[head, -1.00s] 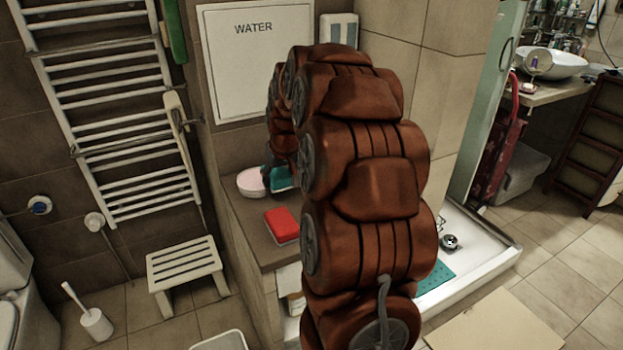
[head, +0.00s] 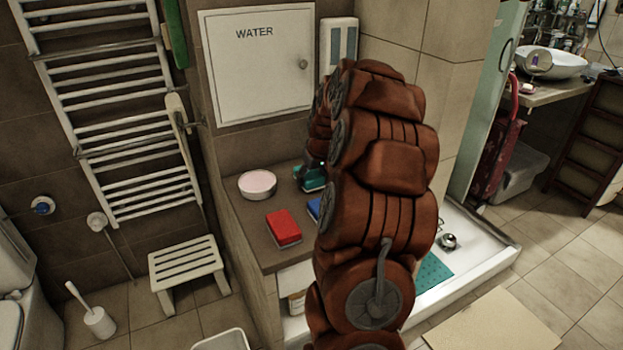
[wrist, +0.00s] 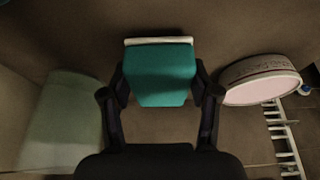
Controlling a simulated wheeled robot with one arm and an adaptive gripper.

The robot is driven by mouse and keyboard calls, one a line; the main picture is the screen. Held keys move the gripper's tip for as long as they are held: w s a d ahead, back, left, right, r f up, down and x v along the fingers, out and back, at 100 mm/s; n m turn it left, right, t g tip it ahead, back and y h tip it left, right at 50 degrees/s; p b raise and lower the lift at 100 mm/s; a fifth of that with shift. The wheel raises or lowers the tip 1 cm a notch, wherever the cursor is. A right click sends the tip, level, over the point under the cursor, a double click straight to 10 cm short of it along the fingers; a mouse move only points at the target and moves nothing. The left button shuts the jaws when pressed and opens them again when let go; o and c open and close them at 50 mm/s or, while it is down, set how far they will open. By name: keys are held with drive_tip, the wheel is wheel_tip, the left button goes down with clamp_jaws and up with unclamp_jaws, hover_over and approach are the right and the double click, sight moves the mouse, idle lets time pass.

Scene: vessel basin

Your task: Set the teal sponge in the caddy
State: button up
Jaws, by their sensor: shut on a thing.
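The teal sponge (wrist: 160,78) is between the two fingers of my gripper (wrist: 161,92) in the wrist view, with a pale strip along its far edge. The gripper is shut on it. In the head view the teal sponge (head: 313,181) shows just left of my arm, over the brown ledge (head: 262,247), to the right of the round pink-topped tin (head: 257,184). I cannot tell whether it touches the ledge. I cannot make out a caddy for certain; my arm hides the right part of the ledge. A pale green shape (wrist: 60,122) stands left of the gripper in the wrist view.
A red sponge (head: 283,229) lies on the ledge in front of the tin. A blue item (head: 314,209) is partly hidden by my arm. The wall with the WATER panel (head: 258,75) rises behind. A white stool (head: 187,268) stands on the floor to the left.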

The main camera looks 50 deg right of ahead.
drive_tip(key=shift+f, duration=0.7)
drive_tip(key=shift+f, duration=0.15)
drive_tip(key=o, duration=1.2)
